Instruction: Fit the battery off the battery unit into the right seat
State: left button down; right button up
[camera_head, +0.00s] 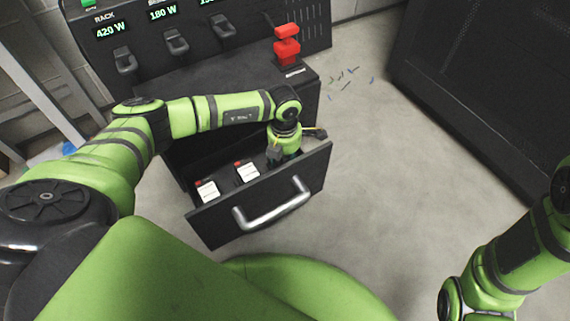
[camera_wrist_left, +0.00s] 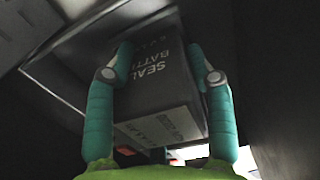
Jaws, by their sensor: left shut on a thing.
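My left gripper (camera_head: 284,152) is low over the right end of the open drawer (camera_head: 265,205). In the left wrist view its two teal fingers (camera_wrist_left: 160,65) are shut on a dark box-shaped battery (camera_wrist_left: 150,90) with white lettering. The battery looks tilted in that view. In the head view the gripper and arm mostly hide it, and I cannot tell whether it touches the drawer floor. The right seat is hidden beneath the gripper. Two items with white labels and red tops stand in the drawer, one at the left (camera_head: 208,190) and one near the middle (camera_head: 246,172). My right gripper is out of view.
The drawer has a silver handle (camera_head: 272,212). A red part (camera_head: 287,45) stands on the black cabinet top (camera_head: 290,75). A panel with green watt readouts (camera_head: 165,35) is behind. Small scraps (camera_head: 343,78) lie on the floor. A dark cabinet (camera_head: 490,90) stands at right, with free floor between.

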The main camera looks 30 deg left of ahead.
pick_arm(q)
jog(key=shift+f, duration=0.65)
jog(key=shift+w+r, duration=0.1)
jog(key=shift+r, duration=0.05)
jog(key=shift+f+b, duration=0.3)
jog(key=shift+f, duration=0.2)
jog(key=shift+c, duration=2.2)
grip_release()
jog(key=shift+r, duration=0.1)
